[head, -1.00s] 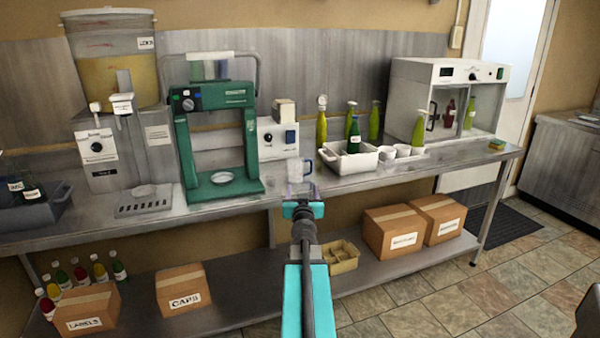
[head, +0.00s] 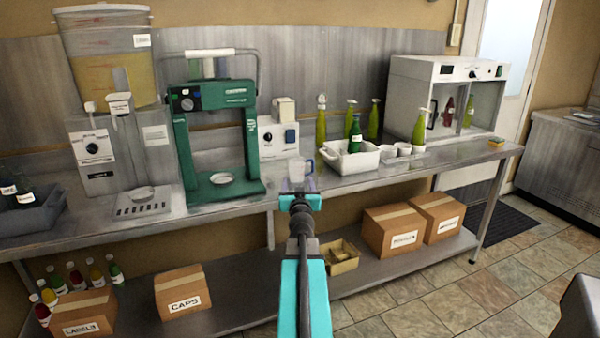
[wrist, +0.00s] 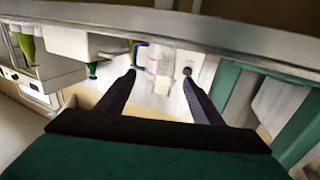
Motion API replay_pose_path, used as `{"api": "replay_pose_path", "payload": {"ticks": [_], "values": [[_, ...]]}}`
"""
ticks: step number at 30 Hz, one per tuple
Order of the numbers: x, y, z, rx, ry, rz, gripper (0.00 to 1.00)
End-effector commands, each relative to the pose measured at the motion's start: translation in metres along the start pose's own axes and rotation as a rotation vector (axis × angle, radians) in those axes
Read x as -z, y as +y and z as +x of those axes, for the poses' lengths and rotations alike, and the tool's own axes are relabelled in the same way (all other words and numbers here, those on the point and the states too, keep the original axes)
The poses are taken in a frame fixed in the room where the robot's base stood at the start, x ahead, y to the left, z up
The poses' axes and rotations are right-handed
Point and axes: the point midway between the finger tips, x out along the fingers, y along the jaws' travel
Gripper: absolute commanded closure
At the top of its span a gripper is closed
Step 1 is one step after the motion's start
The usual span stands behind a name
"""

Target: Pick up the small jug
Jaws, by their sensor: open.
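The small jug (head: 297,171) is clear with a blue handle. It stands near the front edge of the long metal bench, right of the green press. My gripper (head: 299,190) is just in front of it in the head view and hides its lower part. In the wrist view, which looks upside down, the jug (wrist: 160,62) appears between the two dark fingertips of my open gripper (wrist: 159,75), a little beyond them. Its handle is towards the left finger there. Nothing is held.
A green press (head: 222,191) stands left of the jug. A white tray (head: 346,166) with bottles stands to the right, with small white cups (head: 404,149) beside it. A white control box (head: 279,150) is behind. The bench edge (head: 380,182) runs below; boxes sit on the lower shelf.

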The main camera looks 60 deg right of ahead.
Motion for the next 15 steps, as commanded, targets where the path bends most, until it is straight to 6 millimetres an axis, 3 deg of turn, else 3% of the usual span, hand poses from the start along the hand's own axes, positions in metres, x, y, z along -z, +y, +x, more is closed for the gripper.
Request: {"api": "replay_pose_path", "payload": {"ticks": [15], "values": [[0.000, 0.003, 0.043, -0.004, 0.000, 0.000, 0.39]]}}
